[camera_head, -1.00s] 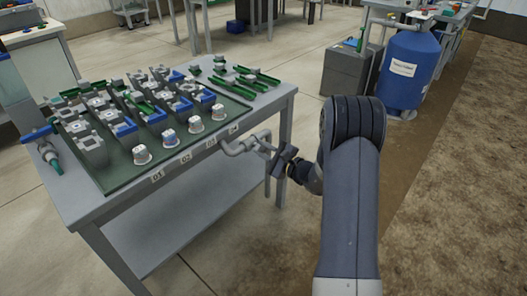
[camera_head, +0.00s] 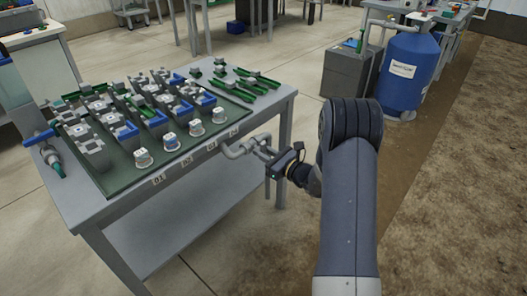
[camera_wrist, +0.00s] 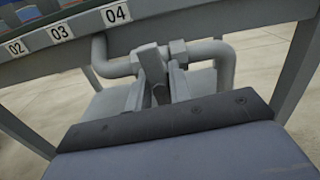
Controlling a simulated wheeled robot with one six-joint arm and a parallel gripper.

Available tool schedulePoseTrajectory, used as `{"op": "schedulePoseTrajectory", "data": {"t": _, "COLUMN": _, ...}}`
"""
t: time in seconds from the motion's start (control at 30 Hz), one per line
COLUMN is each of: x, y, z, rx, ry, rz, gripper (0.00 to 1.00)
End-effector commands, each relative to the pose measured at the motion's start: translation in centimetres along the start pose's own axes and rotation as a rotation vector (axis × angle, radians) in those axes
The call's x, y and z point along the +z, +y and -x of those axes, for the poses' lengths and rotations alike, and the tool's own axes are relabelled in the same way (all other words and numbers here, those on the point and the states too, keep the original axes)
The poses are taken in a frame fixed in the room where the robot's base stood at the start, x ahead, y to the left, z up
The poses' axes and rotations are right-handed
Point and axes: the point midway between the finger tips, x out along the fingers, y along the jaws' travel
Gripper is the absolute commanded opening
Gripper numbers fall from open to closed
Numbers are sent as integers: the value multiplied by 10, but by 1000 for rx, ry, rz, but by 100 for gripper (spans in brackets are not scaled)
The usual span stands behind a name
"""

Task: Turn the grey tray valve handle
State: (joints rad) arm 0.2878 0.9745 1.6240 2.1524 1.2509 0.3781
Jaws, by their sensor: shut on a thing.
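A grey pipe (camera_head: 236,151) comes out of the front side of the tray table, near its right corner, and bends downward. It also shows in the wrist view (camera_wrist: 226,66), with a valve body in its middle. The grey tray valve handle (camera_wrist: 151,60) sticks out from this valve toward the wrist camera. My gripper (camera_head: 266,153) is at the valve from the right. In the wrist view its fingers (camera_wrist: 155,88) stand on either side of the handle and are shut on it. The fingers partly hide the handle's near end.
The table (camera_head: 75,205) carries a dark green tray (camera_head: 131,186) with several grey, green and blue fittings and numbered tags along its front. A table leg (camera_wrist: 296,70) stands close to the pipe's right. A blue tank (camera_head: 408,75) stands at the back right.

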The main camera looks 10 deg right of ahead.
Motion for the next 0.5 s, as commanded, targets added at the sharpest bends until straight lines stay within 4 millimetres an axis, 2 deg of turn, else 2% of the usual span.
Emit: {"op": "schedulePoseTrajectory", "data": {"t": 0.5, "x": -1, "y": 0, "z": 0, "rx": 0, "ry": 3, "rz": -53, "gripper": 0}}
